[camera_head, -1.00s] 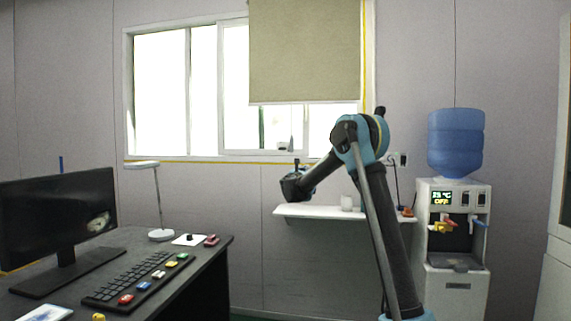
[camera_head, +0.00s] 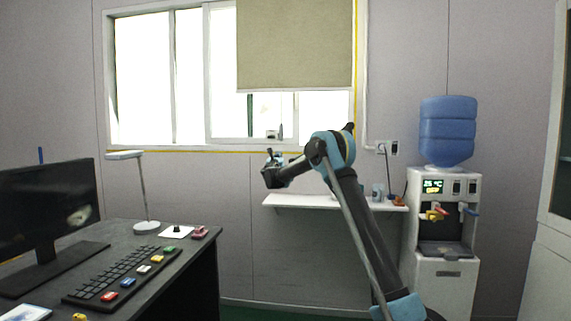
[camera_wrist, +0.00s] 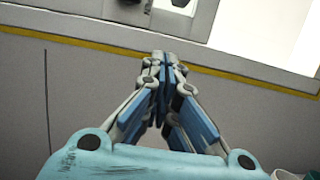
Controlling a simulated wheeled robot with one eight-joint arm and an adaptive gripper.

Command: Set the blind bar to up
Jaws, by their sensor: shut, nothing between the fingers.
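The blind (camera_head: 295,45) is a beige-green roller shade hanging over the right part of the window. Its bottom bar (camera_head: 295,91) is a thin pale edge, level, above the sill, with bright window glass showing below it. My gripper (camera_head: 270,158) is below the bar and slightly left of its middle, near the sill's height in the picture. In the wrist view my gripper's fingers (camera_wrist: 163,66) are together with nothing between them, in front of the wall and yellow sill line. The blind bar is not identifiable in the wrist view.
A white wall shelf (camera_head: 300,202) with small items is below the window. A water cooler (camera_head: 445,225) stands at the right. A dark desk (camera_head: 195,260) with a monitor (camera_head: 50,205), lamp (camera_head: 142,190) and keyboard (camera_head: 120,275) is at the left.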

